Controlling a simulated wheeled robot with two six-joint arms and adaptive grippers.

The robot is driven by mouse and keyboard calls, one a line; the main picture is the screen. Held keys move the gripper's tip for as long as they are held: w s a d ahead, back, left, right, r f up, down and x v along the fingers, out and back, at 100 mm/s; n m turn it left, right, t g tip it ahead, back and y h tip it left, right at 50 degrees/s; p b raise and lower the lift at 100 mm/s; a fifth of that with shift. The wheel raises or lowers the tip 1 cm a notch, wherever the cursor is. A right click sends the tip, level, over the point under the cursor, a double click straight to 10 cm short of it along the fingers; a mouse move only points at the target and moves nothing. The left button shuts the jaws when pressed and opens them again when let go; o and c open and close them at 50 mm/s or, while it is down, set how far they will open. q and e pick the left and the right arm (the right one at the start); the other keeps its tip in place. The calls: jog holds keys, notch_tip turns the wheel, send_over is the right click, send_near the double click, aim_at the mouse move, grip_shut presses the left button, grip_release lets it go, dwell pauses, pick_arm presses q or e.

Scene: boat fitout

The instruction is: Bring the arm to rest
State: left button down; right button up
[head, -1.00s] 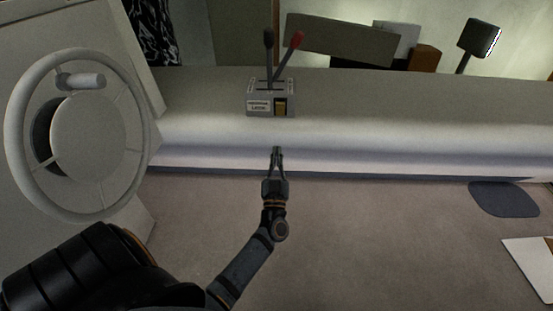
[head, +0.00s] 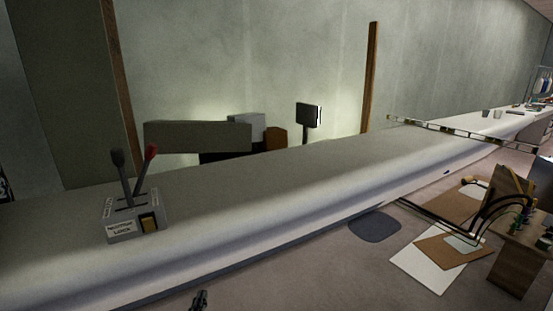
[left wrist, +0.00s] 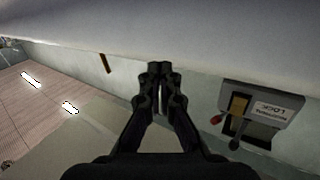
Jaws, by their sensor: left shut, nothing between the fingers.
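My left gripper (head: 200,297) shows only as its dark tip at the bottom edge of the head view, in front of the long pale ledge (head: 290,190). In the left wrist view my left gripper (left wrist: 160,70) has its fingers together with nothing between them. The lever box also shows in the left wrist view (left wrist: 262,115), at the right and upside down. The rest of the left arm is hidden below the head view. My right gripper is in no view.
A dark mat (head: 375,227) lies on the floor by the ledge. A white board (head: 425,272) and a wooden stand (head: 520,245) with cables are at the right. A dark screen (head: 309,115) stands behind the ledge. The floor between gripper and mat is clear.

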pick_arm(q)
jog(key=s+d+f+m+g+h, duration=0.15)
jog(key=s+d+f+g, duration=0.25)
jog(key=s+f+g, duration=0.6)
pick_arm(e)
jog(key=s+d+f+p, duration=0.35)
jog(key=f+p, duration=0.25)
jog(key=p, duration=1.1)
pick_arm(q)
jog(key=s+a+f+g+y+p, duration=0.1)
jog(key=s+a+f+g+p, duration=0.1)
jog(key=s, duration=0.9)
jog(key=s+a+f+n+g+p, duration=0.1)
jog(key=s+a+f+p, duration=0.3)
jog(key=s, duration=0.7)
jog(key=s+a+f+n+g+y+p, duration=0.1)
jog(key=s+a+f+g+p, duration=0.2)
jog(key=s, duration=0.9)
notch_tip(320, 180, down, 2)
jog(key=shift+a+f+g+y+p, duration=0.15)
jog(key=shift+a+g+y+p, duration=0.2)
jog(key=shift+p, duration=0.45)
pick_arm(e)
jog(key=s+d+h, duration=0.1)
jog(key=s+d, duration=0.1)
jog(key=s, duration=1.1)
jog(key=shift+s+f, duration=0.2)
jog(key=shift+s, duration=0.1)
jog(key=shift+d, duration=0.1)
